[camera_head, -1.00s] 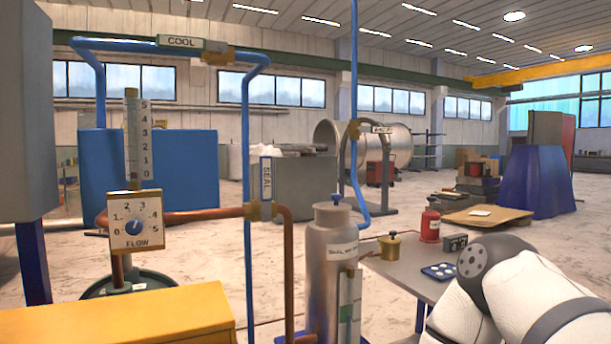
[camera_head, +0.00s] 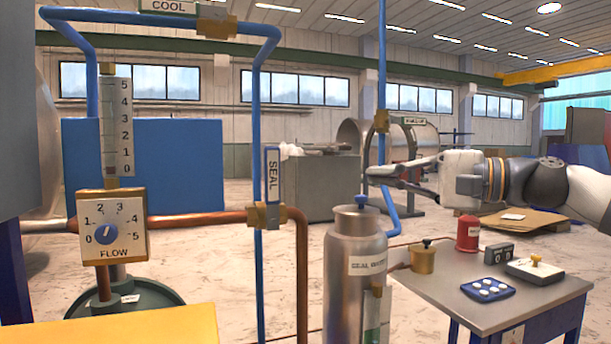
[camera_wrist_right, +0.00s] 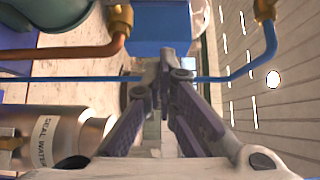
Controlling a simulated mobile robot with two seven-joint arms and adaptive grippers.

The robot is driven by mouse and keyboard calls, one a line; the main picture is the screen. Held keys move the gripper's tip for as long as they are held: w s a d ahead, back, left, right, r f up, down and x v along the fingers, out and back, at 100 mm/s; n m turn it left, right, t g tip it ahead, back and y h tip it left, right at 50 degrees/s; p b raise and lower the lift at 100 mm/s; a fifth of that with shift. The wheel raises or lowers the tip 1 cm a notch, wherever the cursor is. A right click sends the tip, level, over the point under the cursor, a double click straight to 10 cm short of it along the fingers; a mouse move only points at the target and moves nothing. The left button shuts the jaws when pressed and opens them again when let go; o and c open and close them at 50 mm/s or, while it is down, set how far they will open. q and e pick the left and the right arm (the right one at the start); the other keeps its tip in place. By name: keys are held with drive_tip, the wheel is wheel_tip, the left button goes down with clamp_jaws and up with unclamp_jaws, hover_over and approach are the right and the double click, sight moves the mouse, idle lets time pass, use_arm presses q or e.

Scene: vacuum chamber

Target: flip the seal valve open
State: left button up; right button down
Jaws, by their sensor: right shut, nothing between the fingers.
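The seal valve (camera_head: 266,216) is a brass body at the joint of the copper pipe and a vertical blue pipe, left of centre in the head view. A tag reading SEAL (camera_head: 272,175) stands upright just above it. In the wrist view a brass fitting (camera_wrist_right: 118,18) with a copper elbow at top left appears to be this valve. My right gripper (camera_head: 369,177) points left above the seal water bottle, to the right of the valve and apart from it. Its fingers (camera_wrist_right: 165,62) are together and empty. My left gripper is not in view.
The steel seal water bottle (camera_head: 355,262) stands below my right fingers; a vertical blue pipe (camera_head: 382,60) runs close by. The FLOW dial (camera_head: 112,230) is at left. A grey table (camera_head: 440,299) at right holds a brass pot (camera_head: 423,259) and small items. A yellow surface (camera_head: 150,330) lies at front left.

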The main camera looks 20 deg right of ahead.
sight(272, 188)
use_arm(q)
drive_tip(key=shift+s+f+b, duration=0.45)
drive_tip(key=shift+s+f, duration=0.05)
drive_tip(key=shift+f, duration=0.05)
use_arm(e)
drive_tip(key=s+a+x, duration=0.1)
drive_tip(key=s+x, duration=0.1)
drive_tip(key=x, duration=1.1)
drive_tip(key=shift+a, duration=0.4)
